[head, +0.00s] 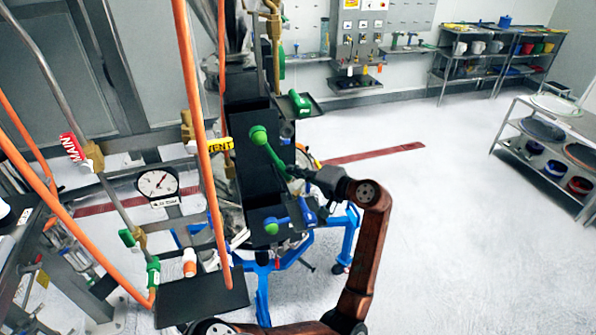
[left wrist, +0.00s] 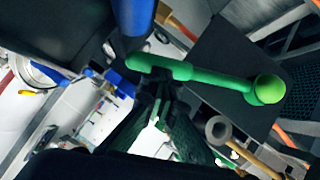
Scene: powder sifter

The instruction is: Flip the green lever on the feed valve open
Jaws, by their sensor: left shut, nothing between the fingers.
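The green lever (head: 271,150) with a round knob stands out from the dark feed valve area in the middle of the head view. Its knob points up and to the left. In the left wrist view the green lever (left wrist: 215,80) runs across the picture, with its knob at the right. My left gripper (head: 298,174) is at the lever's lower right end, away from the knob. In the left wrist view the gripper's dark fingers (left wrist: 161,88) are shut, just below the lever and touching or almost touching it. The valve body behind is mostly hidden. My right gripper does not show.
An orange pipe (head: 197,120) and a pressure gauge (head: 158,183) stand to the left. A blue frame (head: 345,236) is behind my arm. The floor (head: 460,230) at the right is clear.

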